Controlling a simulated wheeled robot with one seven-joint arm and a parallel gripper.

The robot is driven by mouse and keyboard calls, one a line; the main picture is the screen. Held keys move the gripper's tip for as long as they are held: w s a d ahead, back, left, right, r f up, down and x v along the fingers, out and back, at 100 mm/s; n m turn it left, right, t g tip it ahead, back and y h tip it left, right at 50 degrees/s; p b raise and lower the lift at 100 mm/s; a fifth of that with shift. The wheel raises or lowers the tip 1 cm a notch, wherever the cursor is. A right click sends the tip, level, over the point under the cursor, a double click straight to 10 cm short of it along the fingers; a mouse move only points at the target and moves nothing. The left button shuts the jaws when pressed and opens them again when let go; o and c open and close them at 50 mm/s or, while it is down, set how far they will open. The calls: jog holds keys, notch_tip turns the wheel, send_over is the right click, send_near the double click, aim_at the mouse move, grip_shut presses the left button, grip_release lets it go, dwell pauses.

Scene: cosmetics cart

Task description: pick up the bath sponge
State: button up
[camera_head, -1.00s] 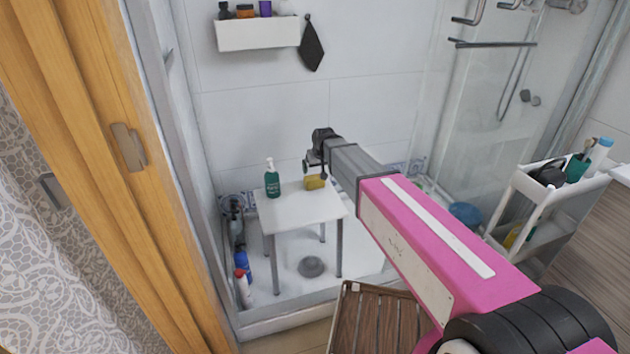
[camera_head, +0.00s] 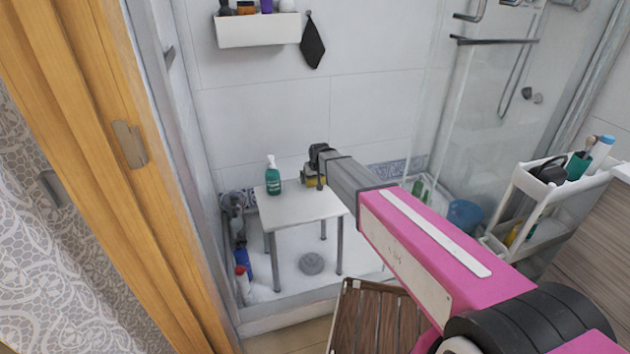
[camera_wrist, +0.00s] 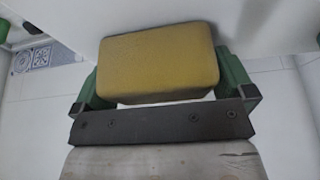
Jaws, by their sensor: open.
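The yellow bath sponge (camera_wrist: 158,62) lies near the back right corner of the small white table (camera_head: 297,211). In the wrist view it fills the space between the two green fingers of my gripper (camera_wrist: 165,88), with one finger at each side. In the head view the sponge (camera_head: 310,183) shows just below my gripper (camera_head: 315,178), partly hidden by it. My gripper is open around the sponge. Whether either finger touches it I cannot tell.
A green pump bottle (camera_head: 273,178) stands on the table left of the sponge. Bottles (camera_head: 243,275) stand on the shower floor at left. A white cart (camera_head: 555,195) with toiletries stands at right. A wooden slatted stool (camera_head: 378,315) is in front.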

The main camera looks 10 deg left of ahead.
jog(key=c, duration=0.6)
jog(key=shift+r, duration=0.1)
